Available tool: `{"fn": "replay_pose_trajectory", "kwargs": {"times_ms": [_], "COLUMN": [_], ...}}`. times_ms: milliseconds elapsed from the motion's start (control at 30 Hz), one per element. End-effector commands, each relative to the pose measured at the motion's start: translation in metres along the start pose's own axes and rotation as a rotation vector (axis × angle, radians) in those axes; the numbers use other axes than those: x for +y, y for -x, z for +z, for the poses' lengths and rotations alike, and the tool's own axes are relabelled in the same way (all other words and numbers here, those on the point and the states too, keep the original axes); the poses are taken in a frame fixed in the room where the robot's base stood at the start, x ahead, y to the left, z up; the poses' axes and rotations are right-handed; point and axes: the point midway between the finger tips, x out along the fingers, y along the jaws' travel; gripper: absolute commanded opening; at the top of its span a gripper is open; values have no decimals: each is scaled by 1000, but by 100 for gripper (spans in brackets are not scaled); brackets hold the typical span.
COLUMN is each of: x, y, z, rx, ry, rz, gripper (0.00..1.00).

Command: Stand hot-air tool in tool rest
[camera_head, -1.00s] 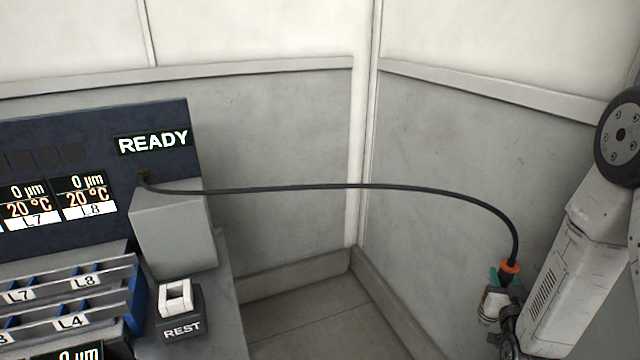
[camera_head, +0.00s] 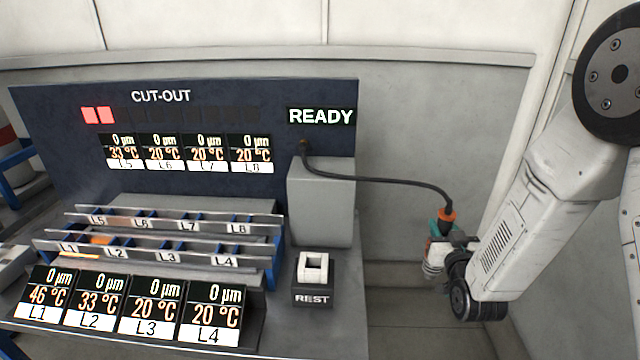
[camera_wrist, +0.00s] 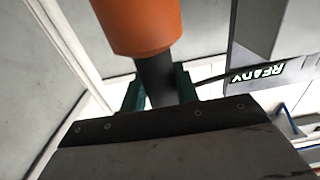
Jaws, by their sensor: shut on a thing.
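The hot-air tool (camera_head: 447,215) has an orange collar and a dark body, with a black cable running from its top to the panel. My gripper (camera_head: 437,238) is shut on it, with green fingers around the dark part, right of the bench and off its edge. In the wrist view the tool's orange part (camera_wrist: 138,22) and dark shaft (camera_wrist: 156,78) sit between the green fingers (camera_wrist: 158,88). The tool rest (camera_head: 314,279) is a white square holder with an opening in its top, on a dark block marked REST at the bench's right end. It is empty.
Slotted racks (camera_head: 170,240) and displays (camera_head: 130,305) fill the bench to the left. Free floor lies right of the bench.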

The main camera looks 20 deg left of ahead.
Motion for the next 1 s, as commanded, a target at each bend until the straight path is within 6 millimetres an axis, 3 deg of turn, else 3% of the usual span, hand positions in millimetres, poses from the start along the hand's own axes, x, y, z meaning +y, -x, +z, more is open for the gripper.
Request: {"fn": "replay_pose_trajectory", "kwargs": {"times_ms": [33,300,500,700,1000], "x": [-30,-170,-253,-298,-309], "y": [-4,1,25,45,51], "z": [-16,-81,-122,-145,-151], "rx": [9,10,7,4,3], "ry": [0,-2,-4,-5,-5], "rz": [-48,-266,-399,-474,-493], "gripper": [0,0,0,0,0]}}
